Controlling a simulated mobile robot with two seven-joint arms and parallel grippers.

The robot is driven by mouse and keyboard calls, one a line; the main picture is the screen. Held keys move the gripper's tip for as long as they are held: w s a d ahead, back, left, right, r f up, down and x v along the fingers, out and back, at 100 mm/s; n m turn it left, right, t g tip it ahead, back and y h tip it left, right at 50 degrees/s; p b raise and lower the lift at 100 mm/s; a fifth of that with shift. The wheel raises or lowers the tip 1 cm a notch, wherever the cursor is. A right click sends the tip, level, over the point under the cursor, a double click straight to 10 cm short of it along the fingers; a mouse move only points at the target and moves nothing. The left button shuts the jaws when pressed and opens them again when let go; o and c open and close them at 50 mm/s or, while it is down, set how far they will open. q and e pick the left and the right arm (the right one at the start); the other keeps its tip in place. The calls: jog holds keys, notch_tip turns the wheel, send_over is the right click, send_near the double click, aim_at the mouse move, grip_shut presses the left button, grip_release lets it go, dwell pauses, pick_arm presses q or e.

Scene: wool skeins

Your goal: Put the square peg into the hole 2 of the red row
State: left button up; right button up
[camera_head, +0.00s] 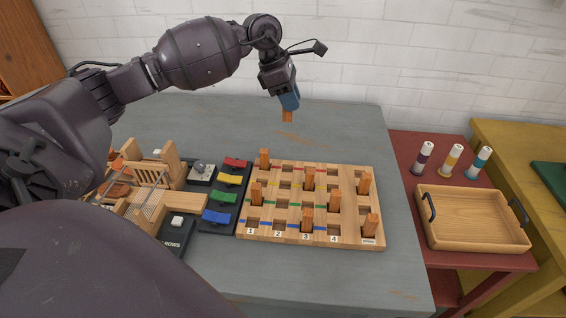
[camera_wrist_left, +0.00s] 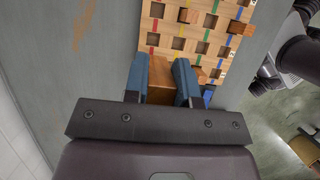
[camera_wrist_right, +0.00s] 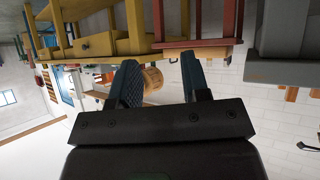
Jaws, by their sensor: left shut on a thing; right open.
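My left gripper (camera_head: 289,104) is shut on a wooden square peg (camera_head: 287,116), held above the table beyond the far edge of the peg board (camera_head: 380,220). In the left wrist view the peg (camera_wrist_left: 160,78) sits between the blue fingertips (camera_wrist_left: 160,72). The board has rows marked red, yellow, green and blue, with columns numbered 1 to 4 at the near edge. The red row is the farthest; its hole 2 (camera_head: 286,169) looks empty. A peg (camera_head: 264,157) stands at the red row's left end. My right gripper (camera_wrist_right: 160,75) is open and empty, outside the head view.
Several other pegs stand in the board, including one in column 3 (camera_head: 308,179) and two in the right-hand column (camera_head: 364,183). Coloured switch blocks (camera_head: 225,197) lie left of it.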

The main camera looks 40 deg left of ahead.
pick_arm(q)
jog(key=shift+d+f+b, duration=0.1)
jog(key=shift+f+b, duration=0.7)
jog(key=shift+f, duration=8.65)
jog(key=shift+r, duration=0.1)
jog(key=o, duration=0.9)
